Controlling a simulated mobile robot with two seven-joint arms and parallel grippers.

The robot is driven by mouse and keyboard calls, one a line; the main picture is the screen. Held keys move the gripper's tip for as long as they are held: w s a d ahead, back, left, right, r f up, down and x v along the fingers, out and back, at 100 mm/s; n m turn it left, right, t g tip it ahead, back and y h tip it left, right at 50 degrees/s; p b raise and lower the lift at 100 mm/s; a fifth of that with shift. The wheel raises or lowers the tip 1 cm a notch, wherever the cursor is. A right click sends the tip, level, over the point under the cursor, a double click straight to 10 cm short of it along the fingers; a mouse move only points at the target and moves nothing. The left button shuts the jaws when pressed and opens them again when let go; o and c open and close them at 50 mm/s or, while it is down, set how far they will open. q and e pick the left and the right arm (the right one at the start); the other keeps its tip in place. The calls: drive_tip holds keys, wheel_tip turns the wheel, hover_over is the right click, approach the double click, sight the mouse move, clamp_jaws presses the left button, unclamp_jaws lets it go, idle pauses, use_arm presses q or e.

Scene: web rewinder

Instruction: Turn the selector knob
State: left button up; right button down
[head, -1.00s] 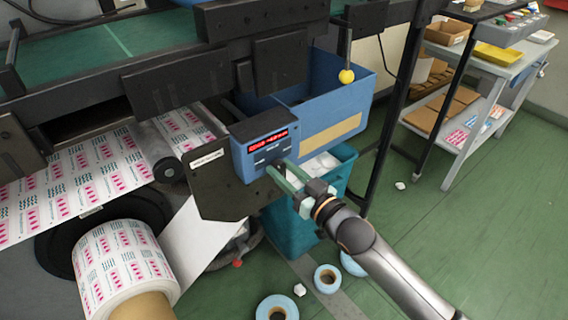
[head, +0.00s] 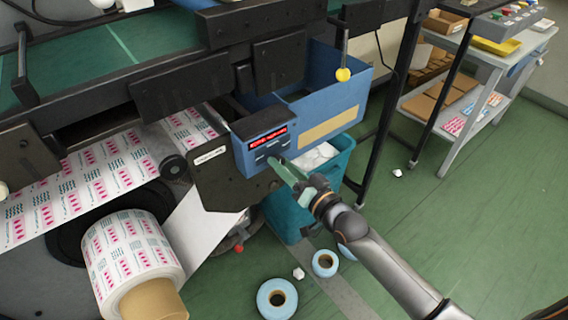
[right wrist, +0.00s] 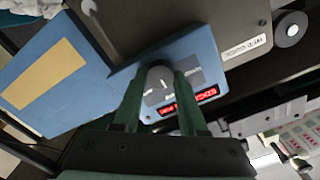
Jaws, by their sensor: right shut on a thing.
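The selector knob (right wrist: 159,79) is a round grey knob with a pale pointer line. It sits on the front of the blue control box (head: 263,143), beside a lit red display (head: 268,138). My right gripper (head: 276,164) reaches up to the box from the lower right. In the right wrist view its green fingers (right wrist: 160,84) stand on either side of the knob, shut on it. In the head view the fingers hide most of the knob. My left gripper is in neither view.
A dark plate (head: 222,180) stands left of the box. A blue bin (head: 345,97) is behind it and a teal bin (head: 290,222) below. Blue-white rolls (head: 277,298) lie on the green floor. A printed roll (head: 130,255) is at lower left.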

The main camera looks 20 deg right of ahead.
drive_tip(key=shift+c, duration=2.2)
unclamp_jaws()
drive_tip(key=shift+w, duration=0.1)
drive_tip(key=v, duration=1.2)
drive_tip(key=shift+s, duration=0.25)
drive_tip(key=s+a+f+n+g+h+p, duration=0.1)
drive_tip(key=s+f+g, duration=0.3)
drive_tip(key=f, duration=0.5)
drive_tip(key=s+a+f+n+g+h+p, duration=0.1)
drive_tip(key=s+a+f+n+g+h, duration=0.1)
drive_tip(key=s+f, duration=0.7)
drive_tip(key=shift+s+a+f+n+g+h, duration=0.15)
drive_tip(key=shift+f+n+g+h, duration=0.35)
drive_tip(key=shift+f+n+g, duration=0.35)
